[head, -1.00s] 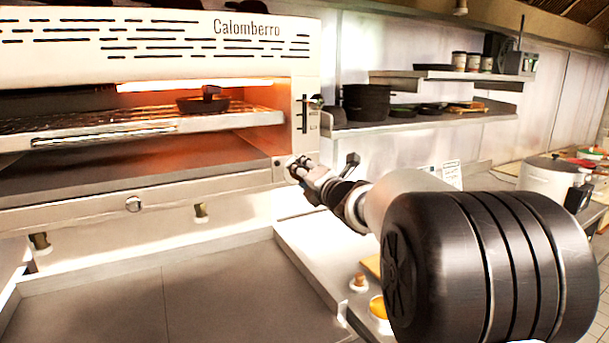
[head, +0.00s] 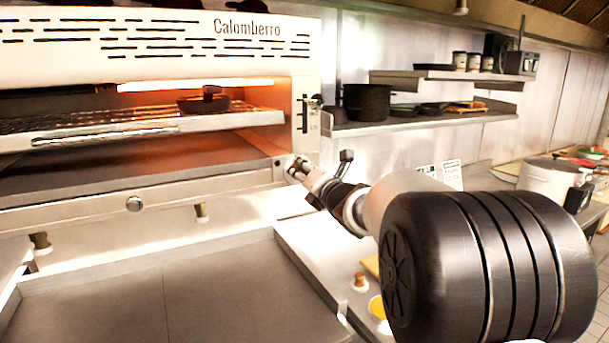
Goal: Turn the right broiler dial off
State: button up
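The broiler (head: 268,187) fills the left side, and its heating element glows orange above the rack. One round dial (head: 134,203) is plain on the middle of its lower front rail. The right dial cannot be made out; the end of my arm covers the right end of that rail. My gripper (head: 294,166) is at this right end, close to the broiler's front corner. It is small and seen from behind, so I cannot tell whether its fingers are apart, or whether they touch a dial.
A dark pan (head: 205,104) sits on the broiler rack (head: 100,132). A slotted lever (head: 305,113) is on the broiler's right face, above my gripper. A shelf (head: 420,125) with pots is to the right. The grey counter (head: 150,290) below is clear.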

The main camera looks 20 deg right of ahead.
jog(key=o, duration=1.1)
jog(key=s, duration=1.2)
jog(key=shift+a+r, duration=0.25)
jog(key=shift+a, duration=0.05)
